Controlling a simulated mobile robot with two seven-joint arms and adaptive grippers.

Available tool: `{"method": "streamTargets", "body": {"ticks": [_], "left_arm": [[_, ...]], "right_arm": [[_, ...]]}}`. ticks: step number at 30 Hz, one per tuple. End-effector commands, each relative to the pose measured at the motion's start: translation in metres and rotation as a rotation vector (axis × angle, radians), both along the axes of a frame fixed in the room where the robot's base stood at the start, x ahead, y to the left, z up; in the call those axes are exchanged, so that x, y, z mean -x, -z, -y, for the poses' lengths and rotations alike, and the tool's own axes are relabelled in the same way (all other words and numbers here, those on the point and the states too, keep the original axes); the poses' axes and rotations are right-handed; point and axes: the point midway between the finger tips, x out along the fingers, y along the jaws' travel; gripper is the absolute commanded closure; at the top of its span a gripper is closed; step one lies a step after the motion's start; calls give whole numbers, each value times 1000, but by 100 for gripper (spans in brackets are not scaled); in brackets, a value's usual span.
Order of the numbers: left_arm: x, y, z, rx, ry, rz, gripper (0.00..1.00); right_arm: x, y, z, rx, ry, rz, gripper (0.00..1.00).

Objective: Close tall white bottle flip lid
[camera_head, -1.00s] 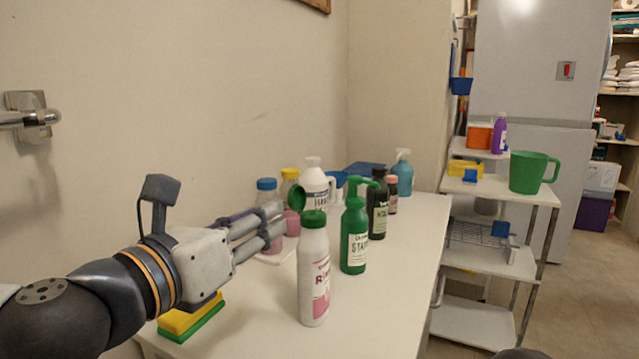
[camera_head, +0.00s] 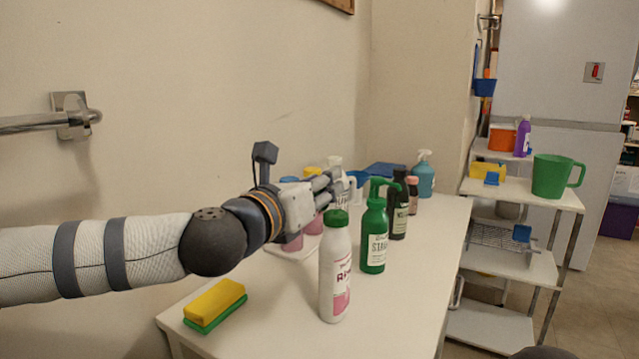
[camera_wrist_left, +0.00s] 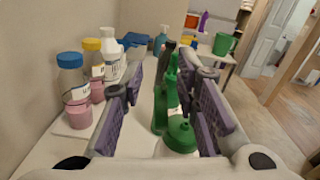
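The tall white bottle (camera_head: 335,275) with a pink label stands upright near the front of the white table. Its green cap (camera_head: 337,219) shows just below and in front of my left gripper (camera_head: 340,185). In the left wrist view the green cap (camera_wrist_left: 181,134) lies low between the two purple-padded fingers of the left gripper (camera_wrist_left: 166,118). These fingers are open and apart, with nothing clamped. The raised flip lid is not distinct now, so I cannot tell whether it is open or hidden behind the fingers. My right gripper is out of view.
A yellow-green sponge (camera_head: 214,305) lies at the front left. Several jars stand by the wall. The table's right strip (camera_head: 440,240) is clear.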

Motion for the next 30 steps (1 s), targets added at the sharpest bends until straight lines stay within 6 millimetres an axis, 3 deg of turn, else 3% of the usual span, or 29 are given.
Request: {"method": "streamTargets", "body": {"ticks": [1, 4, 17, 30], "left_arm": [[0, 0, 0, 0, 0, 0, 78], [0, 0, 0, 0, 0, 0, 100], [2, -1, 2, -43, 1, 28, 100], [9, -2, 14, -301, 1, 195, 100]], "right_arm": [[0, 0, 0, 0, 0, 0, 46], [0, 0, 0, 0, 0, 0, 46], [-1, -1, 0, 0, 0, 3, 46], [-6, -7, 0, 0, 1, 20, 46]]}}
